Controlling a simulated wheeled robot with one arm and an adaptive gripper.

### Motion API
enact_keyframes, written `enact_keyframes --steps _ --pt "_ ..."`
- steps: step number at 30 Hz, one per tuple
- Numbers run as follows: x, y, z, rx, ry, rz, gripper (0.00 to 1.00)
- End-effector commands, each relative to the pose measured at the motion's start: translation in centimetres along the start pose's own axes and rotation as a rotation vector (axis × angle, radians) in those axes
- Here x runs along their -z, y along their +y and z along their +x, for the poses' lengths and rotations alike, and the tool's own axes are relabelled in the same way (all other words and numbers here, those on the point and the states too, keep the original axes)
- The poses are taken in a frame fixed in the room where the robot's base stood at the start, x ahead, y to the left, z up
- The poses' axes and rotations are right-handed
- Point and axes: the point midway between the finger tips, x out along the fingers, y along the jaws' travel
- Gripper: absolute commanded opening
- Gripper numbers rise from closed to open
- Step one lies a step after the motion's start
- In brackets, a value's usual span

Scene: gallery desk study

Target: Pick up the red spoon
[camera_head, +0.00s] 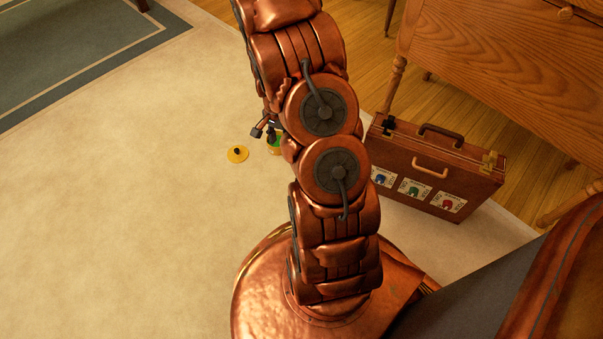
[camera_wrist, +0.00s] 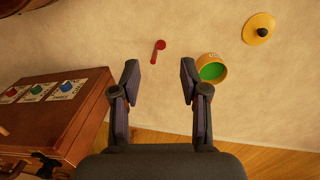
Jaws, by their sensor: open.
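A small red spoon (camera_wrist: 158,49) lies on the pale carpet in the wrist view, with its round end toward the top. My gripper (camera_wrist: 160,78) is open and empty, and the spoon shows just beyond and between its fingertips, apart from them. In the head view my copper arm hides the spoon and most of the gripper; a small dark part that looks like a fingertip (camera_head: 259,130) shows left of the arm.
A yellow pot, green inside (camera_wrist: 212,68), stands right of the right finger; its yellow lid (camera_wrist: 259,29) with a black knob lies farther right. A brown case (camera_head: 440,165) with coloured picture cards stands beside a wooden desk (camera_head: 510,60). Carpet (camera_head: 130,190) at left is clear.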

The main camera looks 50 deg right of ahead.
Motion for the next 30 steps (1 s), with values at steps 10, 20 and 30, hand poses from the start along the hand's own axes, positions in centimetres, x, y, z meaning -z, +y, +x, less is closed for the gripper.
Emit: enact_keyframes --steps 10,20,30 --pt "6.8 1.1 10.8 0.041 0.022 0.308 0.45" --pt "9.3 2.0 15.8 0.071 0.035 0.459 0.45" --pt "9.5 1.9 18.8 0.073 0.036 0.467 0.45"
